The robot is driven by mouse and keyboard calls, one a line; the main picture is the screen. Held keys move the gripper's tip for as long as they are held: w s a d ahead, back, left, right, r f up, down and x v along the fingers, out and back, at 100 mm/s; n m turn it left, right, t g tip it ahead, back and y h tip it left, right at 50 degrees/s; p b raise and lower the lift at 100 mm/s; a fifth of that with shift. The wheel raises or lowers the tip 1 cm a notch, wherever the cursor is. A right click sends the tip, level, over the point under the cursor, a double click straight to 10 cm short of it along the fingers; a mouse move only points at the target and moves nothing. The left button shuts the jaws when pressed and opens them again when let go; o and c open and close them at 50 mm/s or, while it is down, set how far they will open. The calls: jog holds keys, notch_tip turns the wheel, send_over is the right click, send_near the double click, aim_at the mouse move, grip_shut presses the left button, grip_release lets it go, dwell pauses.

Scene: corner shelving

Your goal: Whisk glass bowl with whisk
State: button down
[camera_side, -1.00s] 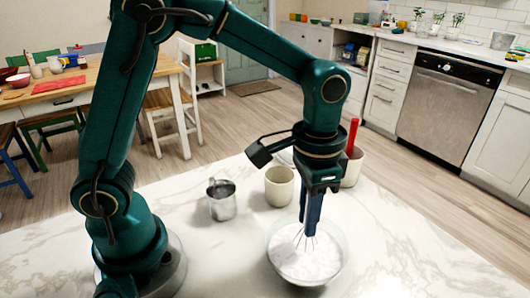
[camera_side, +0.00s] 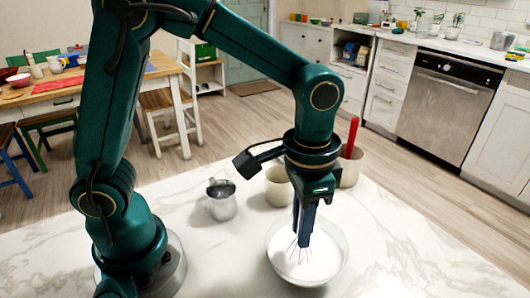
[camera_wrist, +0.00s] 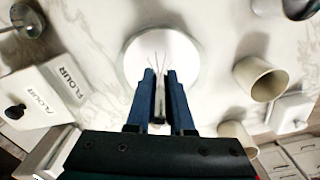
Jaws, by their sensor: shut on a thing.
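The glass bowl (camera_side: 326,268) stands on the marble counter, with white contents inside. It also shows in the wrist view (camera_wrist: 185,48), beyond my fingers. My gripper (camera_side: 303,232) is above the bowl, pointing down, and is shut on the whisk. The whisk's thin wires (camera_side: 294,254) reach down into the white contents in the bowl's left part. In the wrist view, the whisk (camera_wrist: 160,88) sits between the two blue fingers (camera_wrist: 160,100), its wires spreading over the bowl. The fingers hide much of the handle.
A metal pitcher (camera_side: 222,203) stands left of the bowl. A cream cup (camera_side: 279,188) is behind my gripper, and another cup (camera_side: 350,170) holds a red utensil (camera_side: 352,138). The counter right of the bowl is clear.

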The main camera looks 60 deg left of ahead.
jog(key=shift+w+d, duration=0.1)
jog(key=shift+w, duration=0.6)
notch_tip(320, 180, up, 7)
jog(key=shift+f, duration=0.2)
dwell(0.4)
dwell(0.8)
notch_tip(320, 180, up, 5)
dwell(0.5)
dwell(0.4)
